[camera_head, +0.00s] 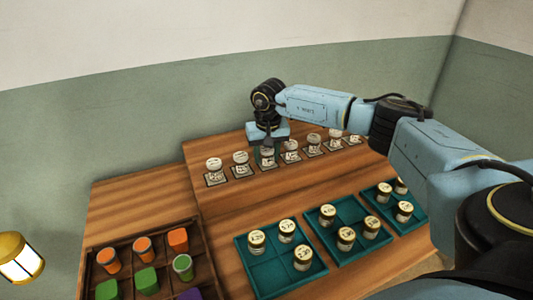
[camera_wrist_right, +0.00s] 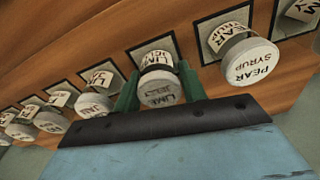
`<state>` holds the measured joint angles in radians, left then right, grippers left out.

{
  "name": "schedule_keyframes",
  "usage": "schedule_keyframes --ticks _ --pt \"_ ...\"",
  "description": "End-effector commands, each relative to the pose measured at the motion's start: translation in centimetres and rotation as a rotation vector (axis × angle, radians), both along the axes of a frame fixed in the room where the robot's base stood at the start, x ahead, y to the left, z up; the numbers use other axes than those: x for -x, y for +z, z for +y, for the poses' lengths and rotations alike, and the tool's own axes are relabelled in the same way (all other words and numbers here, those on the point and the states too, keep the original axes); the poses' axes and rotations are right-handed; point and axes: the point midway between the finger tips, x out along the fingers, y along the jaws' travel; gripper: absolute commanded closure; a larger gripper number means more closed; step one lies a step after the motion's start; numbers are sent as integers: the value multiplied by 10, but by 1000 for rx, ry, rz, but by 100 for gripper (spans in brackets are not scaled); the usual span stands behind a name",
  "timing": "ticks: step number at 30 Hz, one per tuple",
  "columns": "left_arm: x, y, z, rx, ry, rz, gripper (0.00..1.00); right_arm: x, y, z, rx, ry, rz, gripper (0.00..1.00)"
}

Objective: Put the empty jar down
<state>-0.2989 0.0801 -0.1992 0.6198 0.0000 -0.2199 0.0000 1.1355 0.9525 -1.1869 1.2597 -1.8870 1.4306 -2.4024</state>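A small white-lidded jar with a label starting "LIME" (camera_wrist_right: 160,88) stands upright over its dark square mat in the right wrist view. In the head view the jar (camera_head: 267,155) is in the back row, partly covered by my gripper. My right gripper (camera_head: 267,146) reaches down over it from behind. In the wrist view the green fingers of the right gripper (camera_wrist_right: 160,80) lie along both sides of the jar and appear to touch it. Whether the jar is empty cannot be seen. My left gripper is out of view.
Similar jars on mats stand close on both sides, including a pear syrup jar (camera_wrist_right: 249,60). Teal trays (camera_head: 262,291) with gold-lidded jars lie in front. A wooden crate (camera_head: 170,286) with colored containers is at front left. A lamp (camera_head: 18,258) is far left.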

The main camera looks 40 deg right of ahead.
Motion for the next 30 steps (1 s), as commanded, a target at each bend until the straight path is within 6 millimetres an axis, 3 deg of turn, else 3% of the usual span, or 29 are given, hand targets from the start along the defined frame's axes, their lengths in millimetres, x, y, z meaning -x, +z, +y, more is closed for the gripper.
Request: schedule_keyframes --ticks 4,14,17,30 --pt "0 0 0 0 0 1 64 0 0 0 0 0 0 42" --pt "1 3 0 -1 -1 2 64 0 5 0 0 0 -1 42" --pt "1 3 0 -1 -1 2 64 1 17 1 -1 1 -3 42" --pt "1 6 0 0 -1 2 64 10 105 5 0 0 -4 42"
